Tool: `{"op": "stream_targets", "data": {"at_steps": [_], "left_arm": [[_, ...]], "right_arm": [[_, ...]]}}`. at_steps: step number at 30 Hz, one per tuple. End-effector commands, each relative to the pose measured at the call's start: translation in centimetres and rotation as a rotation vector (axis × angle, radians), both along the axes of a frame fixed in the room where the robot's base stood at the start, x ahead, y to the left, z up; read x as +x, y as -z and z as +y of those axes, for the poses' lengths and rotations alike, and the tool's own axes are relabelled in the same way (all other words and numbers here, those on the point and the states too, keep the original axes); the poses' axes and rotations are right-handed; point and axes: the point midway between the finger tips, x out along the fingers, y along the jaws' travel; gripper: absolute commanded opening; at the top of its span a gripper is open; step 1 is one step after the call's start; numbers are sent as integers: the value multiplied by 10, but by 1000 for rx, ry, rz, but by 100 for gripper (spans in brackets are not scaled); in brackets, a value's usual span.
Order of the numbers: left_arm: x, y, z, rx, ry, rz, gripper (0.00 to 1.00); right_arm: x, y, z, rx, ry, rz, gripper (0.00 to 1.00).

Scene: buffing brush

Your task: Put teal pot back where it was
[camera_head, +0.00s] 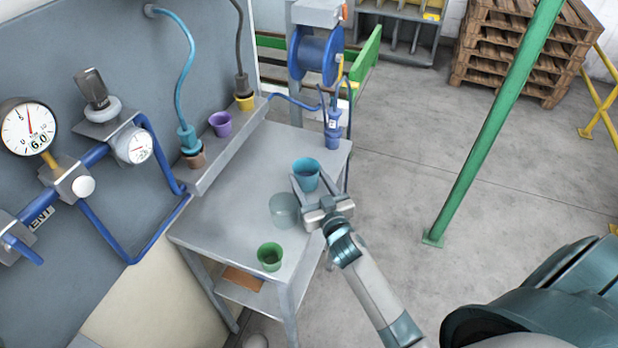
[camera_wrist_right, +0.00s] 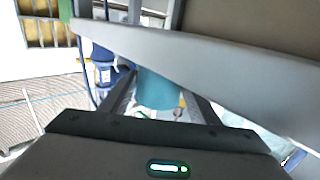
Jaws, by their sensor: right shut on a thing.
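The teal pot (camera_head: 306,174) is held upright between the fingers of my right gripper (camera_head: 308,190), over the grey table (camera_head: 222,214). In the right wrist view the teal pot (camera_wrist_right: 158,90) sits between the two dark fingers, partly cut off by a grey edge above. A pale see-through teal round shape (camera_head: 284,209) shows on the table just left of and nearer than the held pot. I cannot tell whether the pot touches the table. My left gripper is not in view.
A green pot (camera_head: 270,256) stands at the table's near edge. A blue bottle-like fitting (camera_head: 333,134) is at the far right corner. The table's middle is clear.

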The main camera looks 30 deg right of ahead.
Motion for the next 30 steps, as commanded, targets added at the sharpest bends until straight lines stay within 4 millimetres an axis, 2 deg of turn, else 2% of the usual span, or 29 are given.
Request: {"op": "stream_targets", "data": {"at_steps": [10,11,24,30], "left_arm": [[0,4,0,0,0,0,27],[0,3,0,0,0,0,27],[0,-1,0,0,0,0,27],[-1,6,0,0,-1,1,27]], "right_arm": [[0,4,0,-1,0,-1,34],[0,3,0,-1,0,-1,63],[0,-2,0,-1,0,-1,64],[-18,2,1,-2,0,0,64]]}}
